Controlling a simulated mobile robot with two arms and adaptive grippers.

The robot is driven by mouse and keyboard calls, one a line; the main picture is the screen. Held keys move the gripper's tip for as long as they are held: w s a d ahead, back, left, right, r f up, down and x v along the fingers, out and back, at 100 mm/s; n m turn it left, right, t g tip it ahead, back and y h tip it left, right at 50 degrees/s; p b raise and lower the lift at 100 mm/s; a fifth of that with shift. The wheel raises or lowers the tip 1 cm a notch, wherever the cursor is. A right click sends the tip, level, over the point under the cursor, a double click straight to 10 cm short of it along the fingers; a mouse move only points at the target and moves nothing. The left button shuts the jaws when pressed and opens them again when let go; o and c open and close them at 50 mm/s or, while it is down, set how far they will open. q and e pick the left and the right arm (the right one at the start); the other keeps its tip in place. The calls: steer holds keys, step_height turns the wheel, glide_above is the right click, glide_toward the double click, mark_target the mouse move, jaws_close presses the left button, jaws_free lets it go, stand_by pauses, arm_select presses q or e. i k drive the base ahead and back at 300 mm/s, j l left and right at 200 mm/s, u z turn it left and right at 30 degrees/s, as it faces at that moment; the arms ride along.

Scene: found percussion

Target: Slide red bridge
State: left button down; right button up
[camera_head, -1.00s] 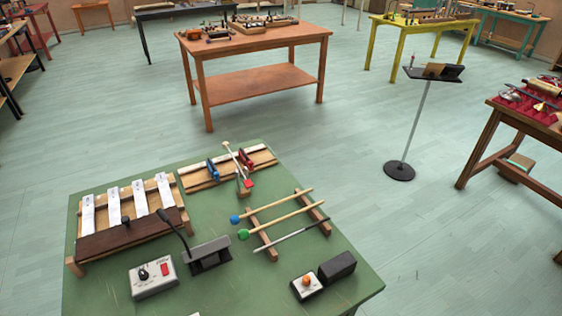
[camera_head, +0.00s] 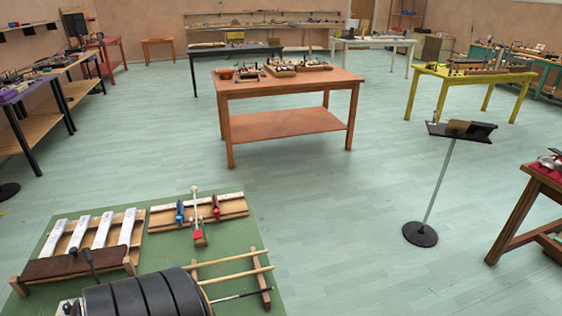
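A wooden board (camera_head: 232,204) with a pale strip lies at the far side of the green table (camera_head: 236,236). A small red bridge (camera_head: 215,208) stands on the board, right of its middle. A matching blue bridge (camera_head: 179,213) stands to its left. Between them a pale-headed stick (camera_head: 195,205) rises from a small mount with a red block (camera_head: 198,234) at the board's near edge. Neither of my grippers shows. A dark ribbed part of my own arm covers the near part of the table.
White bars (camera_head: 103,230) on a wooden frame stand left of the board. Mallets (camera_head: 232,276) lie on a wooden rack at right. The boxes at the table's front are mostly hidden. An orange table (camera_head: 285,82) and a black stand (camera_head: 440,180) are beyond, with open floor between.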

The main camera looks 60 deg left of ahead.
mark_target(215, 203)
steer(key=i+l+z, duration=0.1)
steer(key=i, duration=0.2)
steer(key=i+l+z, duration=0.15)
steer(key=i, duration=0.2)
steer(key=i+u, duration=0.15)
steer(key=u, duration=0.2)
steer(key=i+u, duration=0.2)
steer(key=u, duration=0.15)
steer(key=i+u, duration=0.1)
steer(key=u, duration=0.4)
steer(key=i+u, duration=0.1)
steer(key=u, duration=0.35)
steer(key=l+u, duration=0.1)
steer(key=u, duration=0.4)
steer(key=i+l+u, duration=0.15)
steer(key=u, duration=0.3)
